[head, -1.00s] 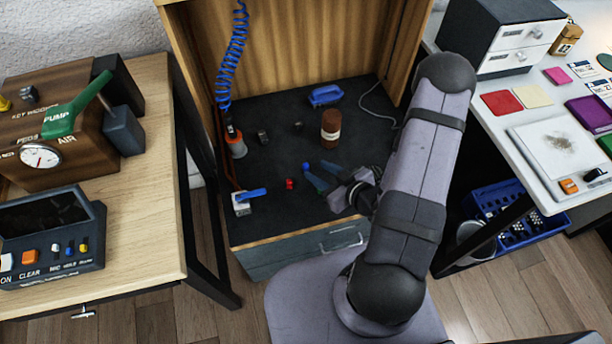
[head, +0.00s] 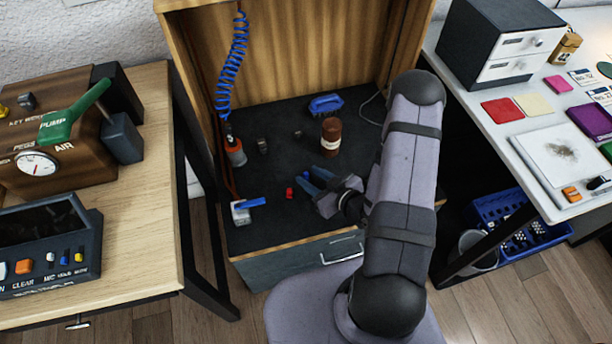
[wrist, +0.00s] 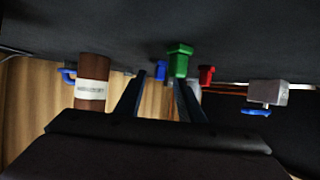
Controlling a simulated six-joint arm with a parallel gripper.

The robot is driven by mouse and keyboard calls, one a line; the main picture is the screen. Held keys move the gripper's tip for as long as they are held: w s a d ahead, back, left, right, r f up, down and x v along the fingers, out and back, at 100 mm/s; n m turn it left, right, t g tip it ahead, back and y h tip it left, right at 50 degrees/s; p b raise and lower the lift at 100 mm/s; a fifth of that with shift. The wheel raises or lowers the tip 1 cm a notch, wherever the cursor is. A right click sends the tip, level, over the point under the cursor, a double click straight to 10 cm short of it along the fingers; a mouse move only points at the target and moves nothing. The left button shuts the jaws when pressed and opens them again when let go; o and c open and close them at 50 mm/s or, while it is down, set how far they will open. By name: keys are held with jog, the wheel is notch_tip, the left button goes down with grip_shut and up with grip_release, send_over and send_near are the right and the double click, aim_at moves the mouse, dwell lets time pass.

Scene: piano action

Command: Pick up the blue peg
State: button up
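The blue peg (wrist: 160,70) stands on the dark floor of the cabinet. In the wrist view, which looks upside down, it shows between my fingertips and beyond them. In the head view a small blue spot (head: 306,175) at the fingertips looks like the same peg. My gripper (head: 309,179) is low over the floor, with its fingers apart and nothing seen held. In the wrist view the fingers (wrist: 160,80) are spread. A green peg (wrist: 179,60) is nearer, overlapping the right finger's tip. A red peg (wrist: 206,75) is to its right, also seen in the head view (head: 289,193).
A brown labelled bottle (head: 331,136) stands behind my gripper. A grey block with a blue lever (head: 241,212) is at front left.

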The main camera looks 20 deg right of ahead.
aim_at(308, 175)
jog(key=shift+x, duration=1.55)
grip_shut()
jog(key=shift+r+p, duration=0.95)
jog(key=shift+r, duration=4.05)
